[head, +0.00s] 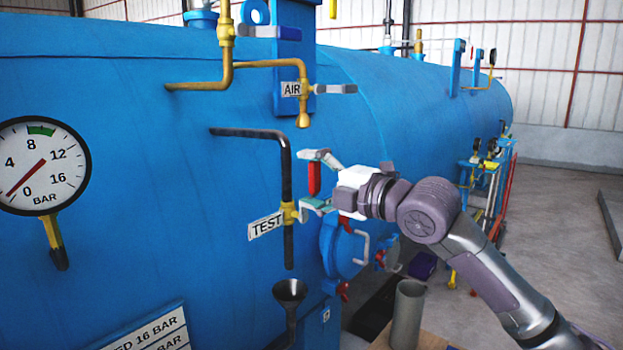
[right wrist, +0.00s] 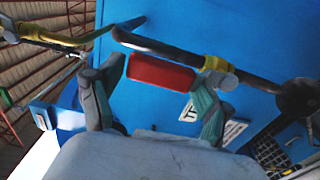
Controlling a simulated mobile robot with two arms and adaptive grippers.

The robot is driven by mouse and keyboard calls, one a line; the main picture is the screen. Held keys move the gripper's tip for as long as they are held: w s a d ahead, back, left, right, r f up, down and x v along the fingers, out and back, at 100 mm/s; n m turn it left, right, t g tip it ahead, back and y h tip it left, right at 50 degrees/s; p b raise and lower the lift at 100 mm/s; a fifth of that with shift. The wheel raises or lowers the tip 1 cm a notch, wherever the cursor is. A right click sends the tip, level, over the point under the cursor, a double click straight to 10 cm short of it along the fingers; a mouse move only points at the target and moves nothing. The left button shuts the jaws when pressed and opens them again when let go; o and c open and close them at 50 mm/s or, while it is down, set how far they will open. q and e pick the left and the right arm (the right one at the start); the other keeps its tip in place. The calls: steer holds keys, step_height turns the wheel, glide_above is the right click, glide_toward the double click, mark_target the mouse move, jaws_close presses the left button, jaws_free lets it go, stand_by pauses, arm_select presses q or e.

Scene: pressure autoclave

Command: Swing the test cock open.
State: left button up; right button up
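The test cock (head: 289,213) has a yellow body on a dark vertical pipe, beside a white TEST label (head: 266,226). Its red handle (head: 314,179) stands upright, roughly in line with the pipe. My right gripper (head: 309,182) is at the handle, one finger above it and one below. In the right wrist view the red handle (right wrist: 162,73) spans the gap between the spread fingers, with the yellow body (right wrist: 215,65) by the right-hand fingertip. I cannot tell whether either finger touches the handle. My left gripper is not in view.
The blue autoclave shell (head: 130,190) fills the left and middle. A pressure gauge (head: 40,165) is at the left. An AIR valve (head: 304,88) with a grey lever sits above the test cock. A dark funnel (head: 290,290) is below the pipe. Open floor lies at the right.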

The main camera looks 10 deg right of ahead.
stand_by(0.3)
steer(key=v, duration=1.2)
